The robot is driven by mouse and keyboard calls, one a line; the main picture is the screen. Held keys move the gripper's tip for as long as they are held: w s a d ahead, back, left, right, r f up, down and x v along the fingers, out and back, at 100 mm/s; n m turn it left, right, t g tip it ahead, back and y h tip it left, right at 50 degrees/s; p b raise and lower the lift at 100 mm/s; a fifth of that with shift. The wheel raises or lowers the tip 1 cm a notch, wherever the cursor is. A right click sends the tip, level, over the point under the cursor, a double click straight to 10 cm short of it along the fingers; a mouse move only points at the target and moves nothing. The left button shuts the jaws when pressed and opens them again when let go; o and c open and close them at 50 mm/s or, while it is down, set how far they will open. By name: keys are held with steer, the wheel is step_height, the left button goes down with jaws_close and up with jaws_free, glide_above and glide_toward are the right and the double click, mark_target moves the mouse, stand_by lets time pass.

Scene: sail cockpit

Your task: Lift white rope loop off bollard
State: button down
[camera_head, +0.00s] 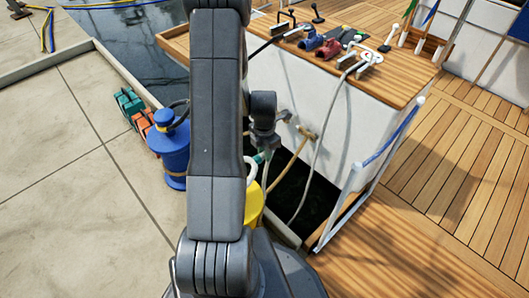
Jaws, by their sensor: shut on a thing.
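A white rope loop (251,171) shows just right of my arm, at the top of a yellow bollard (254,207). My arm hides the left part of both. My gripper (263,152) points down over the bollard and is shut on the white loop. The fingertips are small and partly hidden. I cannot tell whether the loop is clear of the bollard's top. A white rope (323,140) runs from a deck cleat (371,57) down the hull side into the gap beside the quay.
A blue bollard (171,155) with a tan rope around it stands left of my arm. Green (128,102) and orange (143,121) cases sit behind it. A white rail with a blue stripe (388,138) stands right.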

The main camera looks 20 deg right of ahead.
steer(key=shift+r+p, duration=1.8)
steer(key=shift+r, duration=0.95)
